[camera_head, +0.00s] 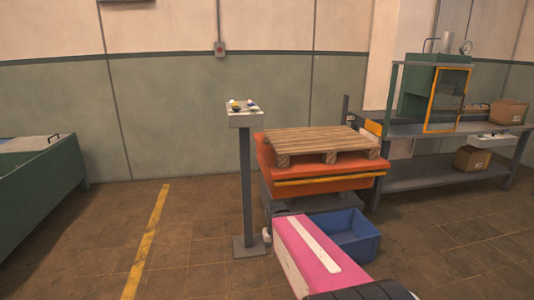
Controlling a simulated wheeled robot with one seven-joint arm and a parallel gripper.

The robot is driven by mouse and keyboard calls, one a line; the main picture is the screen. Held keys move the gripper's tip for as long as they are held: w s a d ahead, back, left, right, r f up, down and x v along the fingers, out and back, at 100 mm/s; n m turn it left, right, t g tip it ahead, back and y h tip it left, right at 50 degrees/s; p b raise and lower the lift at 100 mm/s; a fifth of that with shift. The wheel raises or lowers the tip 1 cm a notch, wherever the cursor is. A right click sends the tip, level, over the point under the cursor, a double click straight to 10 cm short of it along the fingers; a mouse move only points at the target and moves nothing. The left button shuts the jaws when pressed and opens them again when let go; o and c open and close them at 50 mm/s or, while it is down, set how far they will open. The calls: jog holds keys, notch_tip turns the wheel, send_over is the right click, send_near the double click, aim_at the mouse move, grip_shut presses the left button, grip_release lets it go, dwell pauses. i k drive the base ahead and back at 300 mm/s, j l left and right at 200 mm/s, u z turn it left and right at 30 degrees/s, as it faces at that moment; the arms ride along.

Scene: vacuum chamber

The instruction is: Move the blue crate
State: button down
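The blue crate (352,236) sits low, by the floor, right of centre and in front of the orange lift table. It looks open at the top, and the part of its inside that shows looks empty. A pink and white link of my arm reaches up from the bottom edge and hides the crate's left side. My gripper cannot be made out; the arm link covers the area beyond it. I cannot tell whether it touches the crate.
An orange lift table (310,182) carries a wooden pallet (320,140). A control post (246,190) stands left of it. A grey workbench (440,178) with cardboard boxes is at right, a green bin (40,195) at left. Floor is clear around the yellow line (148,240).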

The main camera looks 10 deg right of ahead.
aim_at(348, 229)
jog(key=i+l+u, duration=0.15)
jog(key=l, duration=0.75)
jog(key=l+u, duration=0.15)
jog(key=l, duration=0.8)
jog(key=l+u, duration=0.15)
jog(key=l, duration=0.75)
jog(key=k+l+u, duration=0.15)
jog(key=l, duration=0.8)
jog(key=l+u, duration=0.15)
jog(key=l, duration=0.8)
jog(key=l+u, duration=0.15)
jog(key=l, duration=0.4)
jog(key=k+l+u, duration=0.1)
jog(key=l, duration=0.5)
jog(key=l+u, duration=0.15)
jog(key=l, duration=0.4)
jog(key=k+l+u, duration=0.1)
jog(key=l, duration=0.45)
jog(key=l+u, duration=0.15)
jog(key=l, duration=0.2)
jog(key=k+l+u, duration=0.1)
jog(key=l, duration=0.3)
